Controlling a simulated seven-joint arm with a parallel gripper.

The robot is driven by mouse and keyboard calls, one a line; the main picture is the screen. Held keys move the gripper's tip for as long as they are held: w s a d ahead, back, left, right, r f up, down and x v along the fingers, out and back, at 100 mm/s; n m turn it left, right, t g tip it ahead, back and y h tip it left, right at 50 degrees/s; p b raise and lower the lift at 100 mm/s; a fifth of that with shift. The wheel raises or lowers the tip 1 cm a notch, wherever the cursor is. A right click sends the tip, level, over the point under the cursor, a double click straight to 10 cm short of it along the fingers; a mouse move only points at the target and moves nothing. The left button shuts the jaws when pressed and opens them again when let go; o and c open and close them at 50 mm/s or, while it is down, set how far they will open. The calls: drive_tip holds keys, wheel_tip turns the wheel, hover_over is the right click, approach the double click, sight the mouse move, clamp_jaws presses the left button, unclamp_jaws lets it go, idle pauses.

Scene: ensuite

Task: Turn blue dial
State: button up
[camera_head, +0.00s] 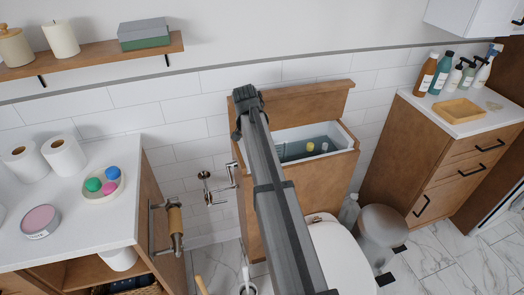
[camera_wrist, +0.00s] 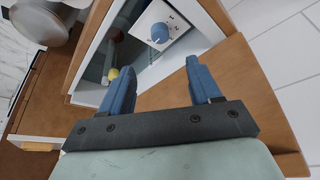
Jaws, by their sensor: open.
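The blue dial (camera_wrist: 160,33) shows in the wrist view, set on a white panel (camera_wrist: 183,42) with small marks around it. The panel is inside an open-topped wooden cabinet. My gripper (camera_wrist: 160,66) is open and empty, its two blue fingers apart, with the dial beyond the gap between the fingertips. I see no contact with the dial. In the head view my gripper (camera_head: 247,104) is at the left end of the cabinet opening (camera_head: 300,130), mostly hidden by my arm. I cannot make out the dial in that view.
The raised wooden lid (camera_head: 305,102) stands behind the opening. A yellow-topped item (camera_head: 310,146) lies inside; a yellow ball shape (camera_wrist: 113,73) shows near the left finger. The toilet (camera_head: 345,262), bin (camera_head: 380,240), left counter (camera_head: 75,220) and right cabinet (camera_head: 440,150) surround my arm.

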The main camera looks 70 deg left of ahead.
drive_tip(key=x, duration=1.3)
drive_tip(key=shift+w+f, duration=0.1)
drive_tip(key=shift+f, duration=0.2)
drive_tip(key=shift+c, duration=0.4)
drive_tip(key=c, duration=1)
drive_tip(key=shift+o, duration=0.2)
drive_tip(key=shift+n, duration=0.3)
drive_tip(key=n+g, duration=0.1)
drive_tip(key=n, duration=0.2)
drive_tip(key=shift+w+y, duration=0.15)
drive_tip(key=shift+y, duration=0.15)
drive_tip(key=shift+w+n+g, duration=0.1)
drive_tip(key=shift+n+g, duration=0.45)
drive_tip(key=shift+n, duration=0.75)
drive_tip(key=shift+w+n+g, duration=0.1)
drive_tip(key=shift+n+g, duration=0.45)
drive_tip(key=shift+n, duration=0.75)
